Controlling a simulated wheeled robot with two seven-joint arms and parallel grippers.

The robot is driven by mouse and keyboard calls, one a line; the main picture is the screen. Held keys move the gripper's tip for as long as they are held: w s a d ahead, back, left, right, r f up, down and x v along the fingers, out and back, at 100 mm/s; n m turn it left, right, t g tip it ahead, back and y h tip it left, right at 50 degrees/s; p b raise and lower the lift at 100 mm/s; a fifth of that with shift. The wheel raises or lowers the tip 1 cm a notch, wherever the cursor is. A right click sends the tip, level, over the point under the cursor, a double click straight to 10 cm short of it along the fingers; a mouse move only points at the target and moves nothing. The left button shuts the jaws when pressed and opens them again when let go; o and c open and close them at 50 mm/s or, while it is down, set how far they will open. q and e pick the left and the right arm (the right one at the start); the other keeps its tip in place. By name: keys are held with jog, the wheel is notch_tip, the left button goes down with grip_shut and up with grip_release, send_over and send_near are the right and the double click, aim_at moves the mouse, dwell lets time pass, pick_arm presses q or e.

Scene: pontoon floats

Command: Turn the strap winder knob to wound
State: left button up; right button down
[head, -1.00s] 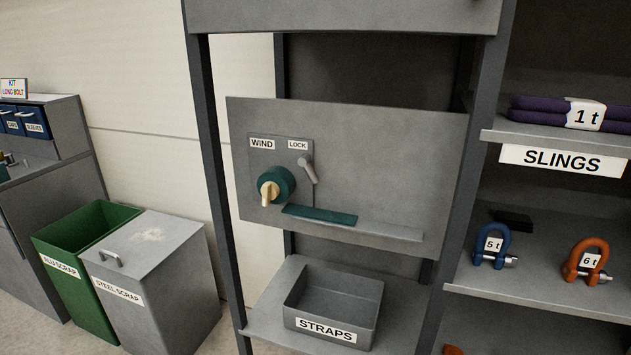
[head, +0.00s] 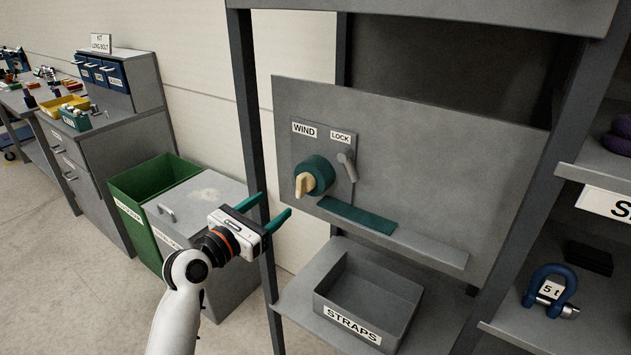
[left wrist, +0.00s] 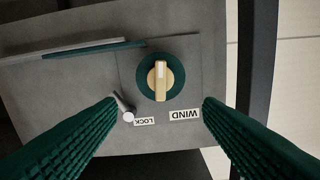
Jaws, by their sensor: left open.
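The strap winder knob (head: 313,176) is a dark green round body with a cream grip bar, below the WIND label (head: 304,130) on a grey panel (head: 420,140). In the left wrist view the knob (left wrist: 160,77) sits between and beyond the fingers, its cream bar in line with the picture's vertical. The lock lever (head: 347,166) is beside it under the LOCK label (head: 340,137). A green strap (head: 356,215) lies on the ledge below. My left gripper (head: 270,210) is open and empty, to the lower left of the knob and apart from it. My right gripper is not in view.
An empty STRAPS bin (head: 375,290) stands on the shelf under the panel. A dark rack post (head: 252,150) rises left of the panel, close to my left gripper. A green scrap bin (head: 150,175) and a grey steel scrap bin (head: 205,190) stand behind my left arm.

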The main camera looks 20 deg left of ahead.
aim_at(298, 186)
pick_arm(q)
jog(key=x, duration=1)
jog(key=shift+w+d+f+p, duration=0.15)
jog(key=shift+w+p, duration=0.25)
jog(key=shift+c, duration=0.3)
jog(key=c, duration=0.9)
